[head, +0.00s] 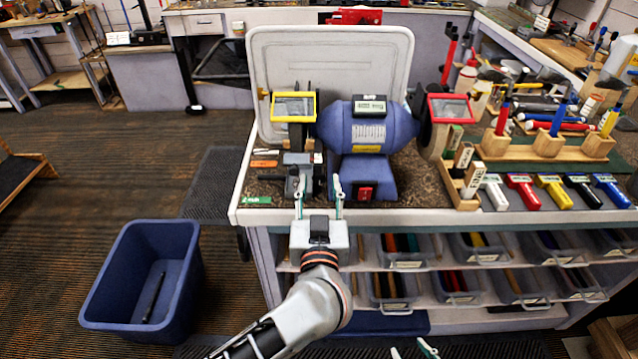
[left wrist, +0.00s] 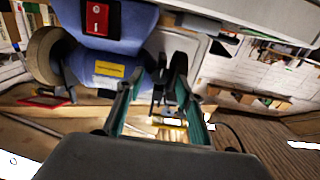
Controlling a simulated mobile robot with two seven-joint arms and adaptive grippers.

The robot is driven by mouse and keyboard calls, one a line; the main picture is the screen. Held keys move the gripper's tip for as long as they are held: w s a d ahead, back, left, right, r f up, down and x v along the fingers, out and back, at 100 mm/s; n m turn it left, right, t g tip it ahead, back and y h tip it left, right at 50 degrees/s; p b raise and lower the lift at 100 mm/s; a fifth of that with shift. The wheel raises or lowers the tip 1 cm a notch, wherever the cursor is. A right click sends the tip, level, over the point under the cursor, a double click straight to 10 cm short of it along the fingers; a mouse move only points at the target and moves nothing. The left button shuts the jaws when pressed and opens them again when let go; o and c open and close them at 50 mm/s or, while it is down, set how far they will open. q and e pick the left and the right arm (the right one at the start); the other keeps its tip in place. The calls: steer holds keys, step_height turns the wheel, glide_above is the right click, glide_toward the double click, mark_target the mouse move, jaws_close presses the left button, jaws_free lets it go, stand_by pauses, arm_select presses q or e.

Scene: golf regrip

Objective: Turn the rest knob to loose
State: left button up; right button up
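The blue bench grinder (head: 368,127) stands on the bench, with a red switch on its base. The grey tool rest (head: 299,172) is at its left wheel, under the yellow-framed shield (head: 293,106). The rest knob cannot be made out clearly; fingers may cover it. My left gripper (head: 318,192) is open, its fingers pointing at the rest from the front edge. In the left wrist view the open fingers (left wrist: 155,95) have dark rest parts (left wrist: 172,75) beyond and between them. My right gripper (head: 412,350) shows only its spread fingertips at the bottom edge.
A green label (head: 257,200) and an orange strip (head: 264,164) lie left of the rest. Bins (head: 397,251) sit below; a blue bin (head: 143,274) stands on the floor.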

arm_select(q)
steer(key=shift+w, duration=0.4)
jaws_close()
steer(key=shift+n, duration=1.4)
jaws_free()
steer(key=s, duration=1.2)
